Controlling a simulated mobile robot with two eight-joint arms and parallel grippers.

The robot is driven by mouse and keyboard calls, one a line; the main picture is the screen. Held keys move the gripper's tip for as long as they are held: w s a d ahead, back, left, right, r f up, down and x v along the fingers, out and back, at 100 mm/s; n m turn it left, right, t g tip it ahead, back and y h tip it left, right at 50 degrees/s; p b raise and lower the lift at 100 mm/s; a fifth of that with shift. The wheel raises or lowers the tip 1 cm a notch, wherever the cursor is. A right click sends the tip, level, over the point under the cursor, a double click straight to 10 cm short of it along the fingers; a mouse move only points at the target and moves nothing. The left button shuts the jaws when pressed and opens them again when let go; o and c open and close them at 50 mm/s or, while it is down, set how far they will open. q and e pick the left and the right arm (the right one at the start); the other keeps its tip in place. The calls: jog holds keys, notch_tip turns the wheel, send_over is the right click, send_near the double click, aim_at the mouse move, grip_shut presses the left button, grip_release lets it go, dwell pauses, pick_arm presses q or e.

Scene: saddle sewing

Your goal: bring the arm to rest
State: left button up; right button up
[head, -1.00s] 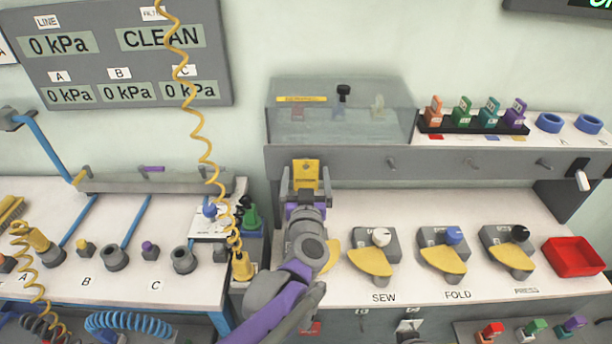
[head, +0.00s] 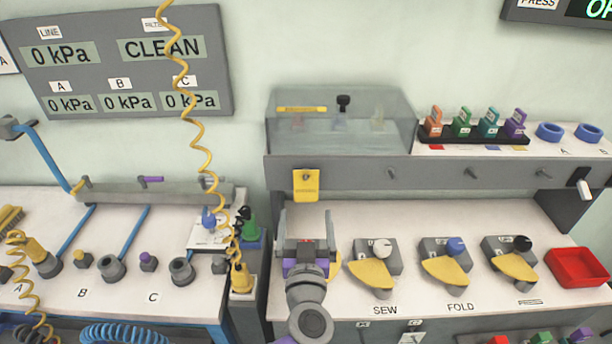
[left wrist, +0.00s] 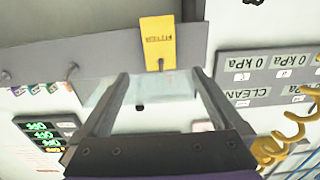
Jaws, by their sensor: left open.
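My left gripper (head: 306,222) is open and empty over the right-hand bench, just below the grey rail. A yellow tag (head: 306,184) hangs on the rail above the fingertips, apart from them. In the left wrist view the two fingers (left wrist: 155,85) are spread wide with nothing between them, and the yellow tag (left wrist: 158,42) shows beyond them. My right gripper is not in view.
Right of my left gripper stand the knob units SEW (head: 375,262), FOLD (head: 445,258) and a third one (head: 511,256). A red tray (head: 576,268) is at the far right. A coiled yellow hose (head: 203,150) hangs to the left. A clear cover (head: 340,115) sits above the rail.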

pick_arm(q)
jog(key=s+a+f+g+p, duration=0.2)
jog(key=s+a+f+g, duration=0.4)
jog(key=s+a, duration=0.3)
jog(key=s+a+f+g+p, duration=0.2)
jog(key=s+a+f+g, duration=0.4)
jog(key=s, duration=0.5)
notch_tip(320, 180, down, 2)
jog(key=a, duration=0.2)
jog(key=shift+a+g, duration=0.3)
jog(key=shift+a, duration=0.05)
dwell(0.6)
